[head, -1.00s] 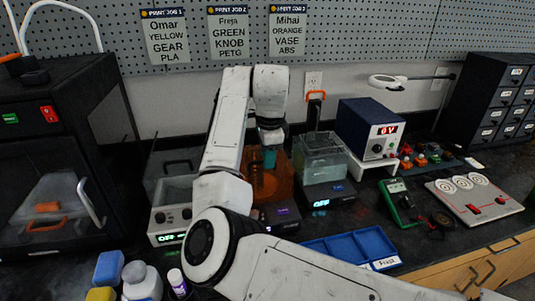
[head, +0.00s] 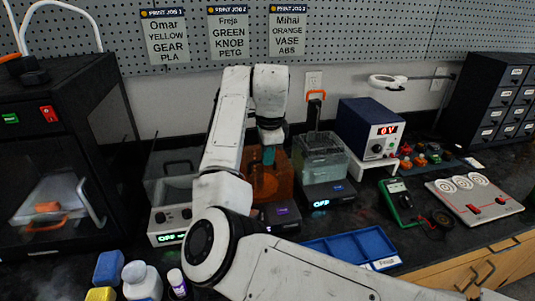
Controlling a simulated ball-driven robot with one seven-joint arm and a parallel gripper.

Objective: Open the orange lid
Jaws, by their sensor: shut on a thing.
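The orange lid (head: 281,181) is a see-through orange cover on a dark-based machine (head: 282,214) in the middle of the bench. My gripper (head: 269,155) points down at the top of the orange lid, with teal at its tips. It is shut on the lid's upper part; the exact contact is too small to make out. The lid appears to sit down on its base. My arm hides the left part of the lid and machine.
A clear tank (head: 320,152) stands close on the right, and a grey-lidded unit (head: 172,215) on the left. A blue power supply (head: 368,135) is further right. A black printer (head: 55,150) fills the left.

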